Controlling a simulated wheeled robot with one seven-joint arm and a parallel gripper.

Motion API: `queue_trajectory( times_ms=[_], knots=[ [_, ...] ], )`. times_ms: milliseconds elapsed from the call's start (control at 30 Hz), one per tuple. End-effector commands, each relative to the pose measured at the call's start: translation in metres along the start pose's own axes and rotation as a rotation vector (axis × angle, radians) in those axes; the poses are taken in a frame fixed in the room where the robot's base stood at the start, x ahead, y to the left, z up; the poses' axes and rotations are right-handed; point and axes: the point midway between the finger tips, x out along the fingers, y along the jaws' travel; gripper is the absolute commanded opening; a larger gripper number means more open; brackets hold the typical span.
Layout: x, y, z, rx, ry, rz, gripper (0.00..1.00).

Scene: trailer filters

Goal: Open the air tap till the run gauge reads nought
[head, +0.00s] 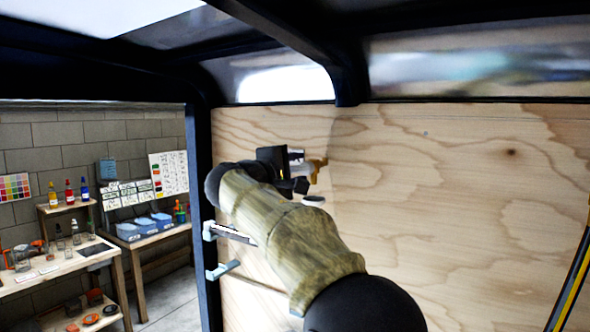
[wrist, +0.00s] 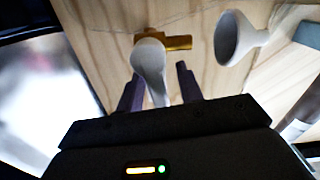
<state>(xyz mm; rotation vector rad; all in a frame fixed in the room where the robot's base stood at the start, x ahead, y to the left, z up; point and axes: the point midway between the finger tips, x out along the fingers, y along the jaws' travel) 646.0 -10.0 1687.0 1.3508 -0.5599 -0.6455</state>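The air tap shows in the wrist view as a brass body (wrist: 178,43) on the plywood wall with a pale grey lever (wrist: 148,58). In the head view a bit of brass (head: 318,163) shows beside my gripper (head: 294,171); my arm hides much around it. In the wrist view my gripper (wrist: 159,88) is open, its two dark fingers apart with the lever's lower end between them. I cannot tell whether either finger touches it. A pale round, cup-shaped piece (wrist: 230,38), perhaps the gauge, is right of the tap. No dial reading shows.
The plywood wall (head: 455,200) is bare to the right. Pale brackets (head: 222,269) stick out near the dark frame post (head: 203,220) at left. Beyond the post stand a workbench (head: 60,268) and a table with blue bins (head: 145,227).

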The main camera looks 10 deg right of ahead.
Motion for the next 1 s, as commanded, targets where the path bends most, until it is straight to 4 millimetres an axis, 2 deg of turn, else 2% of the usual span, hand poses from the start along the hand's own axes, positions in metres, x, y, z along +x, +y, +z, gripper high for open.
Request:
queue_trajectory(
  times_ms=[200, 367, 1000],
  knots=[
    [-0.002, 0.0, -0.001, 0.001, 0.002, 0.001, 0.36],
    [-0.017, -0.002, -0.001, 0.003, 0.004, 0.002, 0.36],
    [-0.141, -0.003, -0.002, 0.002, 0.006, 0.001, 0.36]
  ],
)
